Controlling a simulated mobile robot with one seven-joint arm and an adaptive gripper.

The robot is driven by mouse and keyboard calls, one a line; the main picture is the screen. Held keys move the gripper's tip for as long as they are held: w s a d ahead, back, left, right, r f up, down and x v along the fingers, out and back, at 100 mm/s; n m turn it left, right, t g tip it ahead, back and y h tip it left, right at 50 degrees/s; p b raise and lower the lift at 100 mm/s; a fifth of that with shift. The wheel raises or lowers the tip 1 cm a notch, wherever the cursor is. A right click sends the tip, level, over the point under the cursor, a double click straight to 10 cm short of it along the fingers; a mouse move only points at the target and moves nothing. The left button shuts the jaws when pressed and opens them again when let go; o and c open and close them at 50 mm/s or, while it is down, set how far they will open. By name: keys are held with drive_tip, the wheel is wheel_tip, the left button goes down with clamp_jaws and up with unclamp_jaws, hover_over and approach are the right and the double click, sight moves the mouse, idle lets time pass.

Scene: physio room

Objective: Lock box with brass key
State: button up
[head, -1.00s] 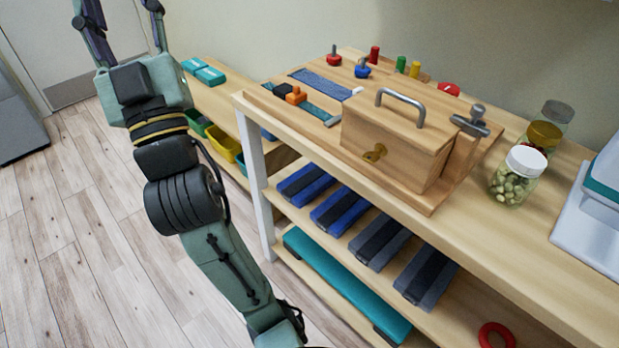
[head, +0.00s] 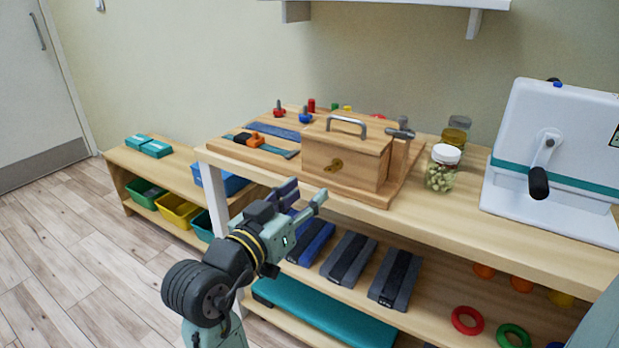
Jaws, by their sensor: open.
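The wooden box (head: 340,152) with a grey metal handle on its lid stands on a wooden board (head: 372,193) on the table. Its lid looks closed. The brass key (head: 336,165) shows at the front face of the box, at the lock; its exact turn is too small to tell. My gripper (head: 306,191) is open and empty, in front of the table's front edge, below and to the left of the box. Its fingers point up and to the right, apart from the key.
A jar with a white lid (head: 442,168) stands right of the box, and a white device with a black crank handle (head: 539,183) further right. A shelf (head: 400,2) hangs above. A low bench (head: 125,160) with bins stands left. Floor at left is clear.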

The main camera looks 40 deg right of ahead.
sight(327, 172)
drive_tip(key=p+x, duration=0.1)
drive_tip(key=x, duration=0.9)
drive_tip(key=shift+w+d, duration=0.15)
drive_tip(key=shift+c, duration=0.2)
drive_tip(key=c, duration=0.9)
drive_tip(key=shift+w, duration=0.1)
clamp_jaws()
